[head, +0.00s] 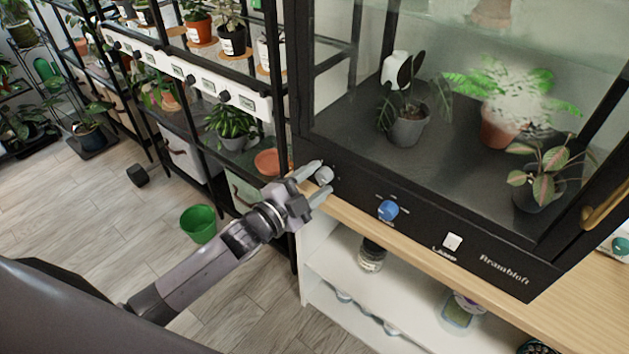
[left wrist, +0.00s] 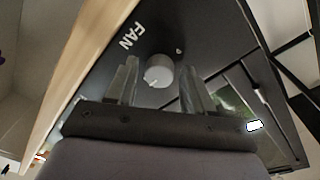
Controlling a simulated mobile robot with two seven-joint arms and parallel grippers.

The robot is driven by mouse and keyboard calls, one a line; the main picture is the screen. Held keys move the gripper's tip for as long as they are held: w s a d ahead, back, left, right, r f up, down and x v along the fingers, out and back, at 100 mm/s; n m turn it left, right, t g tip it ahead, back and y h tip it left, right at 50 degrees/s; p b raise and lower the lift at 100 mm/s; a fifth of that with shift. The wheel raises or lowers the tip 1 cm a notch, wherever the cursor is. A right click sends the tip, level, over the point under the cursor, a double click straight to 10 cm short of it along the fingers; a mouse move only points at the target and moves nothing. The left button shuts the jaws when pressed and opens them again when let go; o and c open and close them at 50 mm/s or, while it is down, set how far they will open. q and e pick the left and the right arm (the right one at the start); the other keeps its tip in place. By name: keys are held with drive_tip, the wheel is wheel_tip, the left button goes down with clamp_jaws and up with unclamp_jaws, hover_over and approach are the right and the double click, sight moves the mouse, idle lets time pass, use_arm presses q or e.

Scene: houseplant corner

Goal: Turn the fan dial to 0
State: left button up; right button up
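The fan dial (head: 324,175) is a light grey round knob at the left end of the black front panel of the glass plant cabinet (head: 440,238). My left gripper (head: 317,180) is at the panel with its fingers apart, one on each side of the dial. In the left wrist view the dial (left wrist: 158,72) sits between the two fingers (left wrist: 160,85), with visible gaps on both sides. The word FAN is printed beside it. A small mark near the dial is too small to read. A short dark line on the dial points toward the gripper's palm. My right gripper is not in view.
A blue knob (head: 388,210) and a white lamp switch (head: 452,242) are farther right on the panel. Potted plants stand inside the cabinet. A wooden shelf edge (head: 400,247) runs below the panel. A green bucket (head: 198,223) stands on the floor at left.

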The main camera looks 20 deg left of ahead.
use_arm(q)
drive_tip(key=c, duration=0.7)
drive_tip(key=shift+c, duration=0.2)
